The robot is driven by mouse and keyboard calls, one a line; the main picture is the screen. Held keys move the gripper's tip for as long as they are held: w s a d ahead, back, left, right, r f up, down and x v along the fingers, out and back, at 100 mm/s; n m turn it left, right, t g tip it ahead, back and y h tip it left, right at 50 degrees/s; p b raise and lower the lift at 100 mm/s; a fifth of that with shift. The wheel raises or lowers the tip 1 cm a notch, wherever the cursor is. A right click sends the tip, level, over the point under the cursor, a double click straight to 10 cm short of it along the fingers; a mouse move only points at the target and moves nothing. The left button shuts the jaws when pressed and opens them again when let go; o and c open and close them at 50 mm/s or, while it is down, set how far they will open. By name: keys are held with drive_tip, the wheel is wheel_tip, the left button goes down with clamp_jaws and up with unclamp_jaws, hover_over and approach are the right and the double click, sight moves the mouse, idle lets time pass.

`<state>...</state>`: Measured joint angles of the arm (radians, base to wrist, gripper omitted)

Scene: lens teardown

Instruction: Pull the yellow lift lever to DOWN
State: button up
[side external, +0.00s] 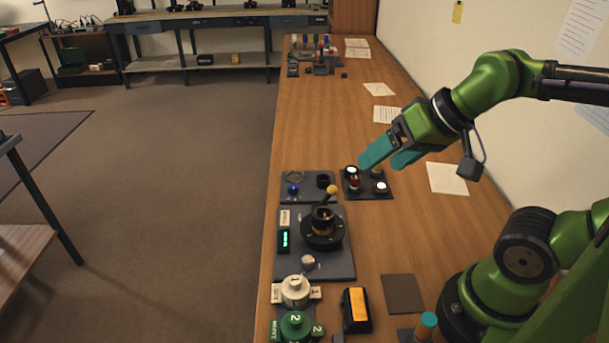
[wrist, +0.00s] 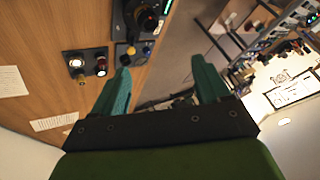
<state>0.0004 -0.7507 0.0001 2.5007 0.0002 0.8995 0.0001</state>
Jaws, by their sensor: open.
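The yellow lift lever (side external: 331,190) shows in the side external view as a yellow ball knob on a short stick. It rises from a round black mount (side external: 322,232) on a dark grey plate (side external: 340,265). The stick leans slightly toward the far side; its markings are too small to read. My gripper (side external: 380,162) has teal fingers spread apart, with nothing between them. It hangs above and beyond the lever, to its right, near the button panel, apart from the lever.
A dark panel (side external: 372,190) with several buttons lies below my gripper. A plate with a blue ball (side external: 293,189) sits beside it. A green display (side external: 284,240) is left of the lever. White (side external: 295,290) and green (side external: 295,326) numbered parts stand nearer.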

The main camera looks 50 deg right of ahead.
idle(0.4)
drive_tip(key=shift+c, duration=1.2)
drive_tip(key=shift+w+d+f, duration=0.15)
drive_tip(key=shift+f, duration=0.3)
drive_tip(key=shift+c, duration=1.1)
drive_tip(key=n+g+h, duration=0.1)
drive_tip(key=n+g, duration=0.2)
drive_tip(key=g, duration=0.3)
hover_over(327, 196)
drive_tip(key=s+d, duration=0.2)
drive_tip(key=f, duration=0.2)
drive_tip(key=w+r+n+g, duration=0.1)
drive_tip(key=w+n, duration=0.1)
drive_tip(key=n, duration=0.1)
drive_tip(key=f, duration=1.6)
drive_tip(key=shift+s+a, duration=0.2)
drive_tip(key=shift+a, duration=0.1)
clamp_jaws()
